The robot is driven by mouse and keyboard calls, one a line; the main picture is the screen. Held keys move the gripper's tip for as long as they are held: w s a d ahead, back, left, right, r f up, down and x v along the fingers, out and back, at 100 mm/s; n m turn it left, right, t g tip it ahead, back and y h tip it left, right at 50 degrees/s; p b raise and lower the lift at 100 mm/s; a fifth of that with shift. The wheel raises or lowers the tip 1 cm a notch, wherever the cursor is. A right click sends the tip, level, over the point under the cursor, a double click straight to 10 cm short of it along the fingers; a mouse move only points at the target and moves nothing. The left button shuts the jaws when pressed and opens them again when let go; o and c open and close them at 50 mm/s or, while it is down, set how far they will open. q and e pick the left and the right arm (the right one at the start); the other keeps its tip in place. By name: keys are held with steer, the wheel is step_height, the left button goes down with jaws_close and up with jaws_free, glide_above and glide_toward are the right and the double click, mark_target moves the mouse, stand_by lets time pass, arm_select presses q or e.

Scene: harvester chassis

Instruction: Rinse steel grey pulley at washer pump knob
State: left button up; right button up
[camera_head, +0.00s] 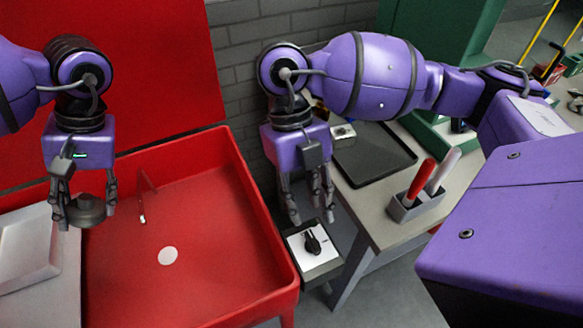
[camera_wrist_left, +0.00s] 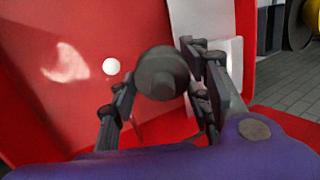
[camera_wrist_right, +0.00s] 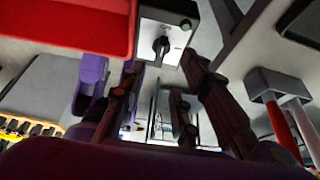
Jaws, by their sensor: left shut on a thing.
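The steel grey pulley (camera_head: 87,210) is held between the fingers of my left gripper (camera_head: 82,205), over the left part of the red washer basin (camera_head: 215,220). In the left wrist view the pulley (camera_wrist_left: 162,75) sits between the fingers, with the basin behind it. The washer pump knob (camera_head: 311,243) is a black knob on a white-faced box right of the basin. It also shows in the right wrist view (camera_wrist_right: 161,45). My right gripper (camera_head: 308,208) is open and empty, just above the knob box.
A thin red spout (camera_head: 146,195) stands in the basin near a white drain disc (camera_head: 168,256). A grey tray (camera_head: 25,255) lies at the basin's left. Right of the knob, a table holds a black tray (camera_head: 372,158) and a grey holder (camera_head: 413,208) with red and white handles.

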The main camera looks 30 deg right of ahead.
steer(key=v, duration=0.5)
